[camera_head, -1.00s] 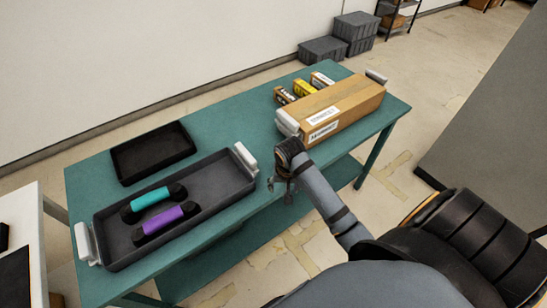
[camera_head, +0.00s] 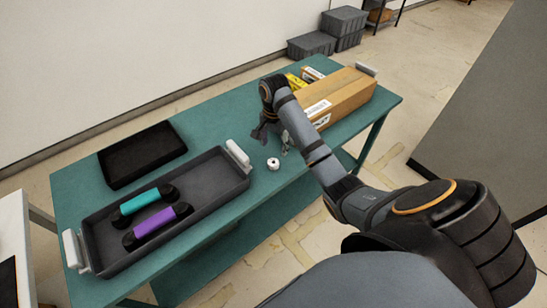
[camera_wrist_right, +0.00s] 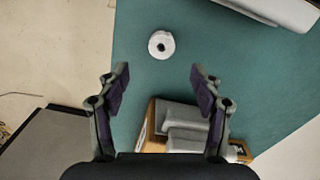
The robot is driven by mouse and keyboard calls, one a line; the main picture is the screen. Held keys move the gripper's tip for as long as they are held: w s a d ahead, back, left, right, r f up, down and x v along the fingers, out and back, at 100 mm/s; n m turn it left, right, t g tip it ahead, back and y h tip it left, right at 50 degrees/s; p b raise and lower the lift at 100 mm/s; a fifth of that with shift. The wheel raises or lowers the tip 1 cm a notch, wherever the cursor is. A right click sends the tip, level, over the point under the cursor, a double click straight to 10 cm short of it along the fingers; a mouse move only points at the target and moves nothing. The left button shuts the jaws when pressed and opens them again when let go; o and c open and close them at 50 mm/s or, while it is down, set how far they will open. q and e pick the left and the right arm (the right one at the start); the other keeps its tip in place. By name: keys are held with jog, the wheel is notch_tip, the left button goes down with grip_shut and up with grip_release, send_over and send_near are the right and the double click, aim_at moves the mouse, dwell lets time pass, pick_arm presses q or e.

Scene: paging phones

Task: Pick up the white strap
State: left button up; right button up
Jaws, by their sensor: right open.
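The white strap shows as a small white roll with a dark centre hole (camera_head: 273,164), lying on the green table near its front edge, between the grey tray and the cardboard box. It also shows in the right wrist view (camera_wrist_right: 161,44), beyond the fingertips and roughly midway between them. My right gripper (camera_head: 273,138) is above the table, just behind the roll in the head view, open and empty. In the wrist view its two fingers (camera_wrist_right: 160,74) are spread apart, not touching the roll. My left gripper is not in view.
A grey tray (camera_head: 92,236) with white handles holds a teal (camera_head: 140,201) and a purple handset (camera_head: 155,222). A black tray (camera_head: 142,154) lies behind it. The cardboard box (camera_head: 350,93) stands right of my gripper, with small boxes behind it, partly hidden by my arm.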

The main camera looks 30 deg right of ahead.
jog(key=b, duration=0.3)
send_over(273, 162)
notch_tip(273, 162, down, 4)
jog(key=shift+s+d+f, duration=0.1)
jog(key=shift+d+f, duration=0.05)
jog(key=shift+f, duration=0.1)
notch_tip(273, 162, down, 4)
jog(key=b, duration=0.2)
jog(key=shift+r+b, duration=0.15)
jog(key=shift+b, duration=0.2)
jog(key=shift+f, duration=0.35)
jog(key=shift+r, duration=0.1)
jog(key=shift+c, duration=1.1)
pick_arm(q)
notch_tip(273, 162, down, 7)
pick_arm(e)
jog(key=c, duration=0.7)
